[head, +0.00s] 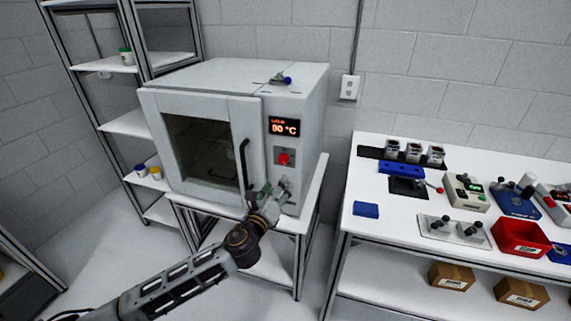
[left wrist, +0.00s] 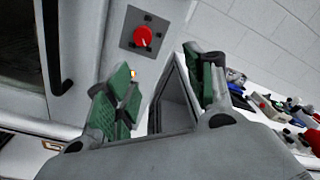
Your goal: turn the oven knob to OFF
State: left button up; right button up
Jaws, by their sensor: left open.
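The oven (head: 200,130) is a white box with a glass door on a white stand. Its red knob (head: 284,158) sits on a grey square plate on the right of the front, below a display reading 80 °C. The knob also shows near the top of the left wrist view (left wrist: 143,37), with dark marks around it; I cannot read which mark it points to. My left gripper (head: 268,190) is just below the knob, apart from it. In the left wrist view its green-padded fingers (left wrist: 160,85) are open, with nothing between them. My right gripper is not in view.
The black door handle (head: 244,163) stands out just left of the knob. A white workbench (head: 400,215) at right holds a red bin (head: 521,239), a blue block (head: 365,210) and several devices. A shelf rack (head: 128,124) stands at left.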

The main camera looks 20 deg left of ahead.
pick_arm(q)
jog(key=m, duration=0.1)
jog(key=a+m+y, duration=0.1)
jog(key=m, duration=0.1)
jog(key=a+m, duration=0.1)
jog(key=m, duration=0.1)
jog(key=shift+y, duration=0.3)
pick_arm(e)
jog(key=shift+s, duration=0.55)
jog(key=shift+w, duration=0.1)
pick_arm(q)
send_near(283, 161)
jog(key=shift+w, duration=1.75)
jog(key=shift+w+a+f+p, duration=0.1)
jog(key=shift+w+p, duration=0.1)
jog(key=shift+w, duration=1.2)
jog(key=shift+w+a+p, duration=0.1)
jog(key=shift+w+p, duration=0.05)
jog(key=shift+w, duration=1.3)
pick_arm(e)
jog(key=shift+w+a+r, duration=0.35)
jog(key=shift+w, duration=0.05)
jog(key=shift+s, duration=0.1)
